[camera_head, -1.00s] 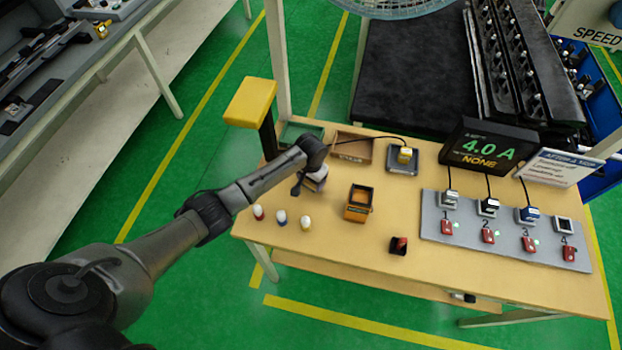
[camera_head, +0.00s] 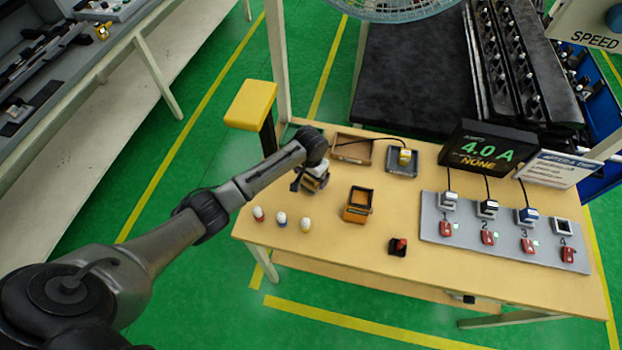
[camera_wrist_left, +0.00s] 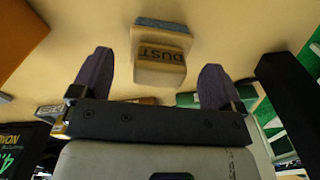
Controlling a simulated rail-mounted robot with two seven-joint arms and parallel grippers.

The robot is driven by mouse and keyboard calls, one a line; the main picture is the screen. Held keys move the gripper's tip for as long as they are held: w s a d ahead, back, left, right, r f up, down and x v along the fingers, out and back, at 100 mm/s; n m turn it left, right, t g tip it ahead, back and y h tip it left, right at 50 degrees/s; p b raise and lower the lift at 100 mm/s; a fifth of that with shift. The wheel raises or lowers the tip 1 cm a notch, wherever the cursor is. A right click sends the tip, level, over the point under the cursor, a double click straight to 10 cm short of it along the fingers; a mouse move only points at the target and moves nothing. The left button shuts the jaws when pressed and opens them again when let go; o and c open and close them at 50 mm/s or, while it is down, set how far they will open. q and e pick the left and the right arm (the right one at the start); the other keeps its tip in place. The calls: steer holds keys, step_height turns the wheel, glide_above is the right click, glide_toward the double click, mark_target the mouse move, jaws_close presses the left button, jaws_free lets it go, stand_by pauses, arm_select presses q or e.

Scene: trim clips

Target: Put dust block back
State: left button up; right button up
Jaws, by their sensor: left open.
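The dust block (camera_wrist_left: 160,72), a small pale block with a blue-grey top part and a dark "DUST" label, shows in the left wrist view. It is in line with the gap between the fingers of my left gripper (camera_wrist_left: 156,76). My right gripper is not in view.
A yellow-topped post (camera_head: 251,102) rises beside the left edge.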

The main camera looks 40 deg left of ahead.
arm_select(q)
step_height(320, 180, up, 8)
steer(key=shift+r+p, duration=0.15)
steer(key=shift+p, duration=0.15)
steer(key=shift+m+t, duration=0.3)
steer(key=shift+m, duration=0.6)
steer(key=s+d+f, duration=0.3)
steer(key=s+d, duration=0.1)
steer(key=s, duration=0.1)
steer(key=s+d+f, duration=0.2)
steer(key=shift+s+d+f, duration=0.1)
steer(key=shift+s+f, duration=0.2)
steer(key=shift+m+t+h, duration=0.3)
steer(key=shift+m+t, duration=0.1)
steer(key=s+d, duration=0.1)
steer(key=s, duration=0.1)
steer(key=s+d+f, duration=0.1)
steer(key=s, duration=0.2)
steer(key=s+d+f, duration=0.1)
steer(key=s+d, duration=0.1)
steer(key=shift+s, duration=0.3)
steer(key=s+d+r+t, duration=0.1)
steer(key=s+r, duration=0.1)
steer(key=s, duration=0.7)
steer(key=s+d+r+t, duration=0.1)
steer(key=s+r, duration=0.2)
steer(key=s, duration=0.5)
steer(key=shift+s, duration=0.35)
steer(key=shift+d+f, duration=0.1)
